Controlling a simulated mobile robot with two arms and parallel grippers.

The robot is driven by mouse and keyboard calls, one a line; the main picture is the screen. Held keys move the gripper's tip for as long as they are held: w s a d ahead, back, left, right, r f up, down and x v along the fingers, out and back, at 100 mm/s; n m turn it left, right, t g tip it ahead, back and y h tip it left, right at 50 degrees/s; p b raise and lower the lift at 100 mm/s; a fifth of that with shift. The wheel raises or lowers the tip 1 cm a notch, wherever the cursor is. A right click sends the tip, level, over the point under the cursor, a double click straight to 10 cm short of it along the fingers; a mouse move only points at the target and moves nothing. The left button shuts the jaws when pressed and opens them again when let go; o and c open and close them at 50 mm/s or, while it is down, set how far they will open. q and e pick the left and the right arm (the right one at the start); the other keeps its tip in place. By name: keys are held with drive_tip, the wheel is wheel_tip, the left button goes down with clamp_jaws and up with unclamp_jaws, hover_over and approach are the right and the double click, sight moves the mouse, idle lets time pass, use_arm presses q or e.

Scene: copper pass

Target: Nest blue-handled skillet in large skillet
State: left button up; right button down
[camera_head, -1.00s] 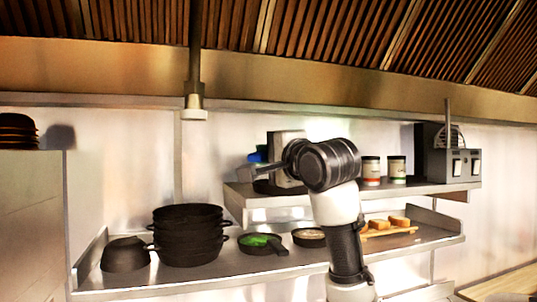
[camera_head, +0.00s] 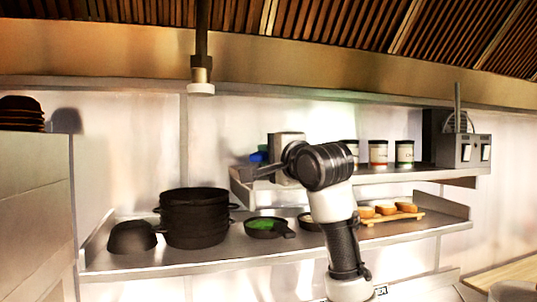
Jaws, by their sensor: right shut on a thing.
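My right gripper (camera_head: 268,168) is up in front of the upper shelf, largely hidden by its own dark wrist. A small blue piece (camera_head: 259,156) shows at its far side and keeps its place with the hand; it looks like the handle of the blue-handled skillet. The gripper is shut on it, and the pan itself is mostly hidden. A small black skillet with green contents (camera_head: 267,228) stands on the lower shelf. Another small pan (camera_head: 308,222) beside it is partly behind my arm. I cannot tell which pan is the large skillet. My left gripper is not in view.
A stack of black pots (camera_head: 195,220) and an upturned black bowl (camera_head: 132,238) stand left on the lower shelf (camera_head: 210,257). Bread pieces on a board (camera_head: 392,217) lie right of my arm. Cans (camera_head: 404,153) and a toaster-like appliance (camera_head: 464,151) stand on the upper shelf.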

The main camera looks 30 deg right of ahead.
drive_tip(key=shift+s+r, duration=0.1)
drive_tip(key=c, duration=1)
unclamp_jaws()
drive_tip(key=s+b, duration=0.5)
drive_tip(key=s, duration=0.6)
drive_tip(key=shift+f, duration=0.4)
